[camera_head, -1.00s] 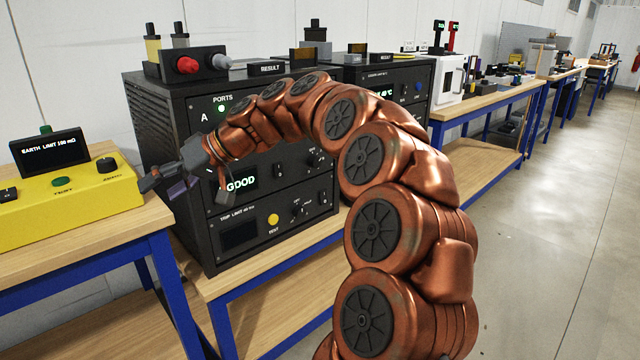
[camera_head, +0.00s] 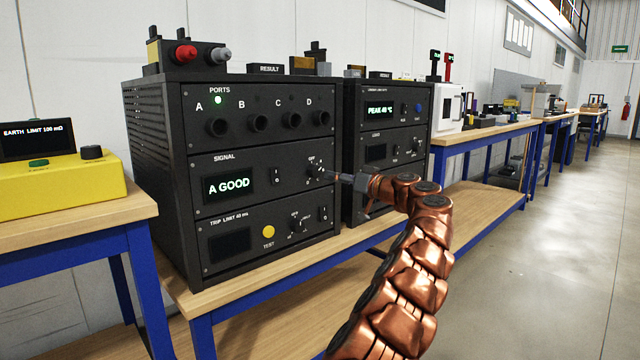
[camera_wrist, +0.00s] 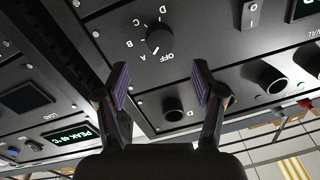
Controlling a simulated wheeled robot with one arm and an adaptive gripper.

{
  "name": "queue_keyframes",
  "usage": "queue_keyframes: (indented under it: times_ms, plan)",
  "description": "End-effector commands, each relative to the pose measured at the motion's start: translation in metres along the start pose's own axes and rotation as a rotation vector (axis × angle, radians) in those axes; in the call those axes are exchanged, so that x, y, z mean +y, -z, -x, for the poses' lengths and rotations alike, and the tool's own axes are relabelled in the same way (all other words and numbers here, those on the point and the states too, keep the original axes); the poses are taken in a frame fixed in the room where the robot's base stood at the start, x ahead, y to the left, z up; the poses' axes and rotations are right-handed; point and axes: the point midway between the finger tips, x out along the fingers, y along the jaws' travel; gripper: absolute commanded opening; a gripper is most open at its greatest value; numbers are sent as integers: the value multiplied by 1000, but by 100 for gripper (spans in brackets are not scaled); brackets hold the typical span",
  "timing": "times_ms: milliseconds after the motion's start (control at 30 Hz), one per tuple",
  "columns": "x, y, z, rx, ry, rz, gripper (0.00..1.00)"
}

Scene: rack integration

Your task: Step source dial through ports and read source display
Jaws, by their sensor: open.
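The source dial (camera_head: 313,170) is a small black knob on the right of the SIGNAL panel. The wrist view shows this dial (camera_wrist: 160,38) upside down, ringed by OFF, A, B, C and D; its exact setting is hard to tell. The source display (camera_head: 229,187) reads "A GOOD" in pale green. Above it are the ports (camera_head: 254,122), marked A to D, with a green lamp (camera_head: 218,99) lit near A. My gripper (camera_head: 328,175) is just right of the dial. In the wrist view my gripper (camera_wrist: 160,70) is open and empty, its fingers pointing towards the dial and apart from it.
A rocker switch (camera_head: 276,175) sits left of the dial. Below is a trip panel with a yellow TEST button (camera_head: 268,231) and another knob (camera_head: 296,223). A second rack (camera_head: 383,150) stands close on the right, reading "PEAK 40 °C". A yellow tester (camera_head: 60,190) is on the left bench.

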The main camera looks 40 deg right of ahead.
Motion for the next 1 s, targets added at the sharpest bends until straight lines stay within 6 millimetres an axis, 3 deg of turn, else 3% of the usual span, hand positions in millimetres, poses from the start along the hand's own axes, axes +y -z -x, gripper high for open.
queue_keyframes:
  times_ms: [167,700,1000]
  plan:
    - [2,0,-8,1,-5,2,69]
    - [2,0,-62,-1,-4,3,69]
    - [1,1,-75,2,-2,1,69]
